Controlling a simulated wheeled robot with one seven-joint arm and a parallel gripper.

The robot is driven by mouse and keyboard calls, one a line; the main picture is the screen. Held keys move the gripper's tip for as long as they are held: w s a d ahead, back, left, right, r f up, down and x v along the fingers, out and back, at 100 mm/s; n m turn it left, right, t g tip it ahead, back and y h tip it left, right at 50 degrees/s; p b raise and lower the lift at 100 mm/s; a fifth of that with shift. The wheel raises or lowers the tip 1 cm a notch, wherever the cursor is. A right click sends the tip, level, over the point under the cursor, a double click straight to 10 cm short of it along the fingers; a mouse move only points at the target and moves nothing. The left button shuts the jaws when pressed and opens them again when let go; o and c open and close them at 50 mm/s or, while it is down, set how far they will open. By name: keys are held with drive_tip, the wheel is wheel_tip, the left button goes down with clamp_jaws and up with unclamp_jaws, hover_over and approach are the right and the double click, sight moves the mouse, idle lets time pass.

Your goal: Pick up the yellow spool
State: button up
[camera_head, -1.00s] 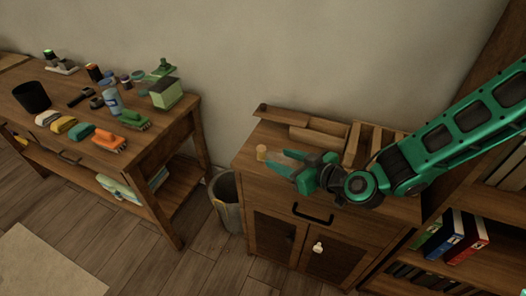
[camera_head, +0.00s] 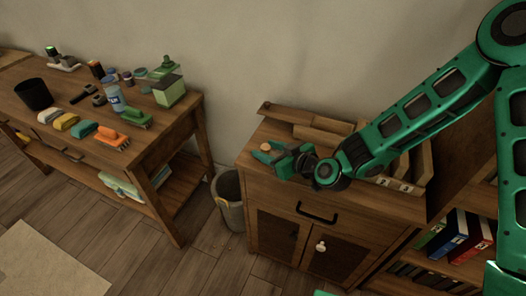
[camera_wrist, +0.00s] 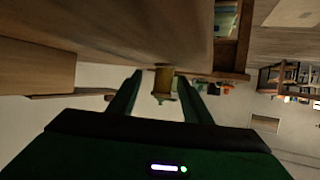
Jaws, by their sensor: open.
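The small yellow spool (camera_head: 265,147) stands on the top of the wooden cabinet (camera_head: 262,178), near its left side. In the head view only its upper part shows, as my gripper hides the rest. My gripper (camera_head: 268,154) is open and low over the cabinet top, with its fingers at the spool. In the wrist view, which looks upside down, the spool (camera_wrist: 162,80) is between the two fingers of my gripper (camera_wrist: 163,88). Gaps show on both sides, so the fingers do not seem to touch it.
A wooden tray with dividers (camera_head: 318,133) lies behind my gripper on the cabinet. A waste bin (camera_head: 230,200) stands left of the cabinet. Further left, a wooden table (camera_head: 75,95) holds a black cup (camera_head: 33,95), sponges, brushes and bottles. A shelf with binders (camera_head: 457,232) is at the right.

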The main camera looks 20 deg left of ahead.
drive_tip(key=shift+s+a, duration=0.1)
drive_tip(key=c, duration=1.1)
drive_tip(key=shift+r, duration=0.1)
drive_tip(key=shift+c, duration=0.2)
